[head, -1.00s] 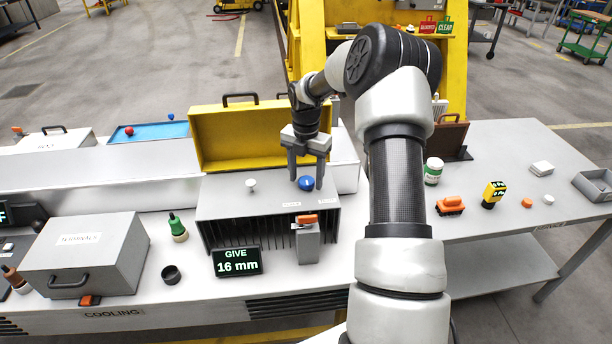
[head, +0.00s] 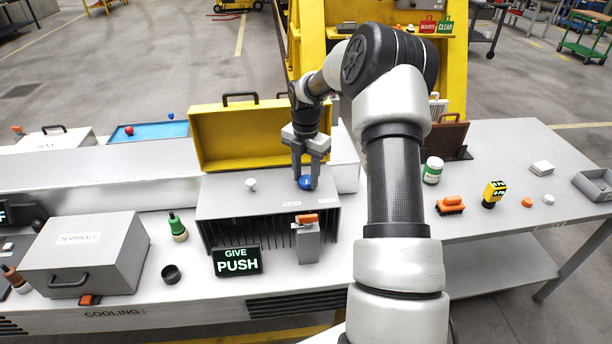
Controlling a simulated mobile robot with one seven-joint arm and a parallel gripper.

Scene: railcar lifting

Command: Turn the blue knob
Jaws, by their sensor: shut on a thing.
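The blue knob (head: 306,183) sits on top of the grey finned box (head: 232,205), towards its right side. My gripper (head: 306,180) points down from above, with its two fingers on either side of the knob, shut on it. The fingers hide parts of the knob's edges. A small dark display (head: 237,261) in front of the box reads "GIVE PUSH" in pale green.
A white knob (head: 251,185) stands on the same box, left of the blue one. An open yellow lid (head: 238,138) rises behind. A grey post with an orange top (head: 307,220) stands at the box's front right. A terminals box (head: 80,255) is at left.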

